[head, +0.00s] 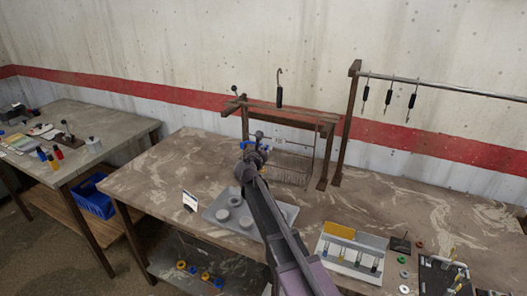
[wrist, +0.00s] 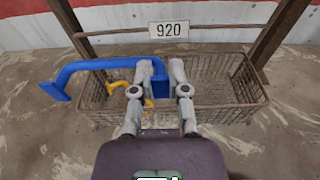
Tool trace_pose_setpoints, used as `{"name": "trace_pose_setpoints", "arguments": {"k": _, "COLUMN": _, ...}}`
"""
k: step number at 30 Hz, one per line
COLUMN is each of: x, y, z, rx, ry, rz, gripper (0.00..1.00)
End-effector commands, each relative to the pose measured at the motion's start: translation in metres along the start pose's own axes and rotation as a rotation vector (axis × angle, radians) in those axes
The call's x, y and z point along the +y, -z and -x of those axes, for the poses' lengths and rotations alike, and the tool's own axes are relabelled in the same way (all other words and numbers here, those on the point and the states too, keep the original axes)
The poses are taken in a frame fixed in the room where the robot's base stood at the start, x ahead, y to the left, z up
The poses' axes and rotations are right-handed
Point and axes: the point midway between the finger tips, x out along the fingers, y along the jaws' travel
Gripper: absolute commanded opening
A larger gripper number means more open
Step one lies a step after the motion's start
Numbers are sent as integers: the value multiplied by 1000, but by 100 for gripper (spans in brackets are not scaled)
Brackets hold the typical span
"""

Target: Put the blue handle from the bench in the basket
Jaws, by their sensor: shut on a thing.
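My gripper (wrist: 161,72) is shut on the blue handle (wrist: 90,66), a bracket-shaped bar. One end is between the fingers and the other sticks out to the left, past the basket's left side in the wrist view. The brown wire basket (wrist: 222,102) hangs below and behind the fingers, under a plate marked 920 (wrist: 168,30). A yellow handle (wrist: 120,85) shows in the basket, partly hidden by the fingers. In the head view my gripper (head: 257,150) is in front of the basket (head: 291,172), at the wooden frame, with some blue showing at it.
The wooden frame (head: 290,119) stands on the bench (head: 160,175) around the basket, its posts close by. A grey tray (head: 222,219) with round pieces lies in front. A rail with hanging hooks (head: 440,88) is at right. A blue bin (head: 92,196) is under the left table.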

Motion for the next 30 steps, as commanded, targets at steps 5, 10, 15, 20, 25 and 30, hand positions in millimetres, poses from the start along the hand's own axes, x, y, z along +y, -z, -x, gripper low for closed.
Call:
{"name": "trace_pose_setpoints", "arguments": {"k": 5, "x": 1, "y": 9, "z": -12, "rx": 0, "ry": -1, "rz": 0, "gripper": 0}}
{"name": "trace_pose_setpoints", "arguments": {"k": 10, "x": 1, "y": 15, "z": -22, "rx": 0, "ry": -1, "rz": 0, "gripper": 0}}
{"name": "trace_pose_setpoints", "arguments": {"k": 15, "x": 2, "y": 22, "z": -32, "rx": 0, "ry": -1, "rz": 0, "gripper": 0}}
{"name": "trace_pose_setpoints", "arguments": {"k": 20, "x": 1, "y": 33, "z": -34, "rx": 0, "ry": -2, "rz": 0, "gripper": 0}}
{"name": "trace_pose_setpoints", "arguments": {"k": 25, "x": 1, "y": 45, "z": -35, "rx": 0, "ry": -2, "rz": 0, "gripper": 0}}
{"name": "trace_pose_setpoints", "arguments": {"k": 30, "x": 2, "y": 57, "z": -36, "rx": 0, "ry": -3, "rz": 0, "gripper": 0}}
